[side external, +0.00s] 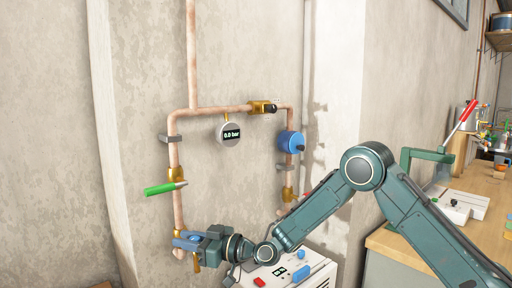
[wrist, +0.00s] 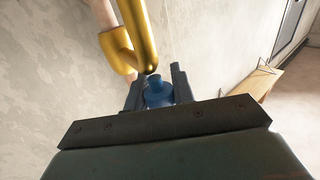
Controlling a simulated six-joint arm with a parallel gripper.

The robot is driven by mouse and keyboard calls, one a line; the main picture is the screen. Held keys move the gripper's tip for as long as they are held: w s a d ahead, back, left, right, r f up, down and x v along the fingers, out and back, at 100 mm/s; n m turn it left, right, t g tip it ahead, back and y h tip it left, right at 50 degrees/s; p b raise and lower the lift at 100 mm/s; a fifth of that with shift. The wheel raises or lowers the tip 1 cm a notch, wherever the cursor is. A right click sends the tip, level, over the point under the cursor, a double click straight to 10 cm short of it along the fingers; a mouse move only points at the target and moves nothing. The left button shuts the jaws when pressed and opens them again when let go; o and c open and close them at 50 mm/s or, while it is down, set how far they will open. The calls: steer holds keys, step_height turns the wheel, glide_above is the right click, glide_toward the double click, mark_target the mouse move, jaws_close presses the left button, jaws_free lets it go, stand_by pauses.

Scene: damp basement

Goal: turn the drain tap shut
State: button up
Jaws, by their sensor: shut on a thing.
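The drain tap is a brass fitting (wrist: 134,30) at the lower end of the left copper pipe, with a blue handle (wrist: 158,95). In the side external view its brass spout (side external: 197,262) shows below my gripper. My gripper (side external: 193,240) reaches in from the right, low on the wall, and is shut on the blue handle. In the wrist view the handle sits between the two dark fingers of my gripper (wrist: 157,80). In the side view the fingers hide most of the tap, and I cannot tell how far it is turned.
A green-handled valve (side external: 165,188) juts out above my gripper. A round gauge (side external: 229,133) reads 0.0 bar. A blue round fitting (side external: 291,143) is on the right pipe. A white box (side external: 305,270) with a display stands below my wrist. A workbench (side external: 420,236) is at right.

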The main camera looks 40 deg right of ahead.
steer(key=shift+n+g+y, duration=0.3)
steer(key=shift+y, duration=0.1)
steer(key=shift+s+a+n+g+y, duration=0.15)
steer(key=shift+s+n+g+y, duration=0.05)
steer(key=shift+n+g+y, duration=1.2)
steer(key=shift+s+a+n+g+y, duration=0.15)
steer(key=shift+n+g+y, duration=0.8)
steer(key=shift+g, duration=0.8)
steer(key=shift+s+a+n+g+y, duration=0.1)
steer(key=shift+s+n+g+y, duration=0.1)
steer(key=shift+n+g+y, duration=1)
steer(key=shift+n+g+h, duration=0.25)
steer(key=shift+n+g, duration=0.1)
steer(key=shift+g, duration=0.3)
steer(key=o, duration=1)
steer(key=shift+m+t+h, duration=0.4)
steer(key=shift+m+t, duration=0.4)
steer(key=shift+t, duration=0.4)
